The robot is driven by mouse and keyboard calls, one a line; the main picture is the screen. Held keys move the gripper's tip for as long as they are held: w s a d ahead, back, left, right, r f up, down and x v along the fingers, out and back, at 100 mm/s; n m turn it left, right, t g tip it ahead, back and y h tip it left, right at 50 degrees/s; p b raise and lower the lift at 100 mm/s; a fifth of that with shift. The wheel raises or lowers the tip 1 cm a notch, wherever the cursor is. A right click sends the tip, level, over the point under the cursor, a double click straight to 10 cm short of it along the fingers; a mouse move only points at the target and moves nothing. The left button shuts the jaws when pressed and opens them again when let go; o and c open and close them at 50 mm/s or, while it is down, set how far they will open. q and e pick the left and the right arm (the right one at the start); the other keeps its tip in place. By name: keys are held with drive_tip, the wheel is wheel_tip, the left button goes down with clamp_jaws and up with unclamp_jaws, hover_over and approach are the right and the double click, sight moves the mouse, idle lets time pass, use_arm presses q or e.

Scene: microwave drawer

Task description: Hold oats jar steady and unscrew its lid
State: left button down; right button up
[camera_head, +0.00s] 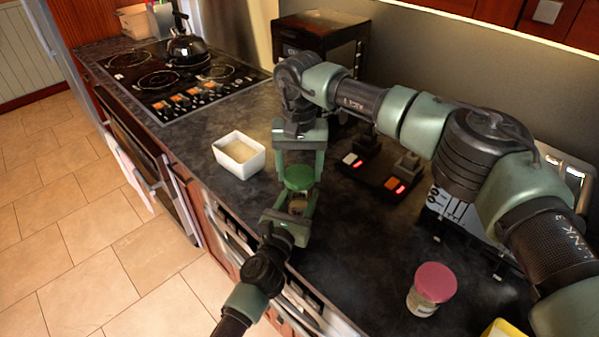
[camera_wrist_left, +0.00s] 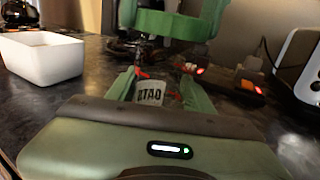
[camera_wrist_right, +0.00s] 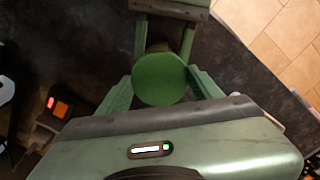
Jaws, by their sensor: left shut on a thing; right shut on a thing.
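The oats jar (camera_wrist_left: 150,93) stands upright on the dark counter, its label facing the left wrist camera. My left gripper (camera_head: 297,206) is shut on the jar body, one finger on each side. The green lid (camera_head: 299,178) is held above the jar by my right gripper (camera_wrist_right: 161,82), which is shut on the lid's sides from above. In the left wrist view the lid (camera_wrist_left: 168,25) appears apart from the jar, with background showing in the gap. From above, the lid hides most of the jar's mouth.
A white square bowl (camera_head: 239,154) stands left of the jar. A red-lidded jar (camera_head: 431,288) stands at the front right. Behind are a switch box with red lights (camera_head: 383,180) and a dark microwave (camera_head: 318,40). A kettle (camera_head: 187,48) sits on the stove. The counter's front edge is close.

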sight(300, 174)
drive_tip(key=shift+r, duration=0.1)
drive_tip(key=shift+r, duration=2)
use_arm(q)
drive_tip(key=c, duration=0.5)
unclamp_jaws()
drive_tip(key=shift+s, duration=0.1)
